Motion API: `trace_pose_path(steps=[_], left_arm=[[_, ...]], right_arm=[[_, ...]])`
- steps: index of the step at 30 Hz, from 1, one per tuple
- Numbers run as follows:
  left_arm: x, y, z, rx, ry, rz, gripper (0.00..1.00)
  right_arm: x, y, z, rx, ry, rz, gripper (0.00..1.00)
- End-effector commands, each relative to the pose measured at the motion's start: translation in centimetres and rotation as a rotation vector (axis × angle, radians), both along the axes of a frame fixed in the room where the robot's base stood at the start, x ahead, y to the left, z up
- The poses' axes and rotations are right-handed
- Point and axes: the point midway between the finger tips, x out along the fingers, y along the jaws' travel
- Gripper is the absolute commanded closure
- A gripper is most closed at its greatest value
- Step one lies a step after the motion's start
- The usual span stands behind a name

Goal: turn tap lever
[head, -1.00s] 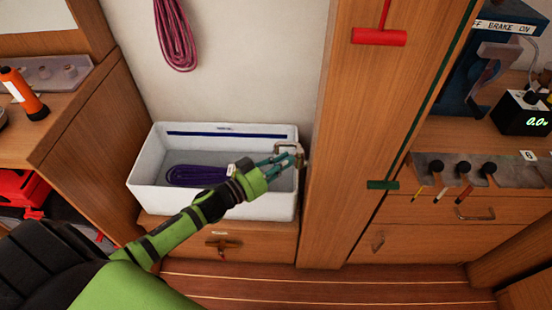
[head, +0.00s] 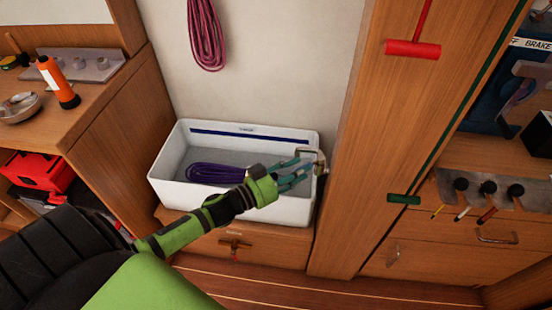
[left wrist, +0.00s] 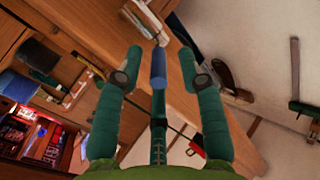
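A pale metal tap (head: 318,157) stands at the right end of a white basin (head: 297,207); its bent spout shows behind my fingers. My left gripper (head: 300,172) reaches over the basin's right part, with its teal fingertips close to the tap. I cannot tell whether they touch it. In the left wrist view the gripper (left wrist: 158,62) has its fingers spread, with nothing held between them. A brass T-shaped fitting with a red end (head: 235,246) is on the wooden front below the basin. Which part is the tap's lever I cannot tell. My right gripper is out of view.
A purple coiled line (head: 213,173) lies in the basin and a pink coil (head: 206,35) hangs on the wall above. A wooden panel with a red T-handle (head: 412,48) and a green one (head: 404,199) rises close to the right of the basin.

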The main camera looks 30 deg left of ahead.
Motion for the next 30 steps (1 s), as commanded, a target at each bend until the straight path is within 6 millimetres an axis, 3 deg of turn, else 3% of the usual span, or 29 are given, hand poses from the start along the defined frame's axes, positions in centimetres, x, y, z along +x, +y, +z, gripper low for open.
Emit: trace_pose_path(steps=[6,14,27,30], left_arm=[[-4.3,2.1,-0.1,0.002,0.004,-0.001,0.61],[-7.9,3.9,0.0,0.002,0.000,-0.001,0.61],[-8.7,4.4,0.1,0.002,-0.003,0.000,0.61],[-8.6,4.6,-1.0,0.004,0.012,0.019,0.61]], right_arm=[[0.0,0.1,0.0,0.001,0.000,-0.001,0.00],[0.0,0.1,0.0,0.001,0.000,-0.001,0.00],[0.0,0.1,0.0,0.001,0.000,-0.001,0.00],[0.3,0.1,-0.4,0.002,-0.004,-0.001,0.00]])
